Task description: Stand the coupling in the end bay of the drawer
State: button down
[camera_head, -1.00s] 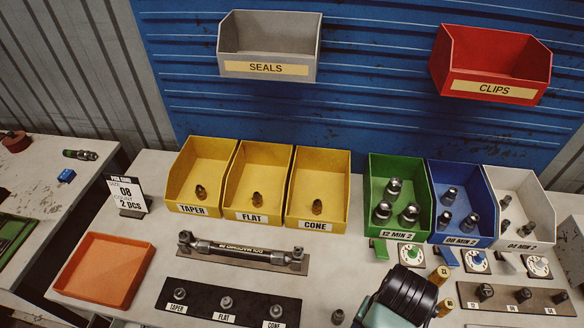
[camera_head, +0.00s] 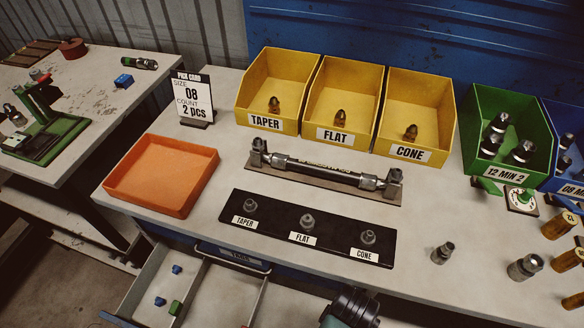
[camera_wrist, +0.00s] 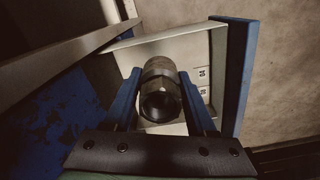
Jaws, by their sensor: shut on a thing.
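My gripper (camera_wrist: 160,98) is shut on the coupling (camera_wrist: 160,82), a dark metal hex-bodied fitting with its open bore facing the wrist camera. The blue fingers lie on either side of it. Behind the coupling, the wrist view shows part of an open drawer with pale walls and a blue edge panel (camera_wrist: 240,75). The coupling appears over this drawer; its height above the floor is unclear. The head view shows the open drawer (camera_head: 207,300) below the bench, with a divider. Its lower part is cut off, and the coupling is not visible there.
Blue and green pieces (camera_head: 168,300) lie in the drawer's left bay. Loose fittings (camera_head: 525,266) stand on the bench at right.

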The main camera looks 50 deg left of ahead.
jog(key=f+n, duration=0.1)
jog(key=f+b, duration=0.1)
jog(key=s+f+n, duration=0.1)
jog(key=f, duration=0.1)
jog(key=shift+a+n, duration=0.3)
jog(key=shift+a, duration=0.05)
jog(key=shift+s+a+f+n+b, duration=0.15)
jog(key=shift+s+f+n+b, duration=0.1)
jog(key=shift+n+b, duration=0.15)
notch_tip(320, 180, down, 10)
jog(key=b, duration=0.2)
jog(key=shift+b, duration=0.4)
jog(key=shift+f, duration=0.15)
jog(key=shift+c, duration=1)
grip_release()
notch_tip(320, 180, up, 12)
jog(key=p, duration=0.3)
jog(key=shift+r, duration=0.2)
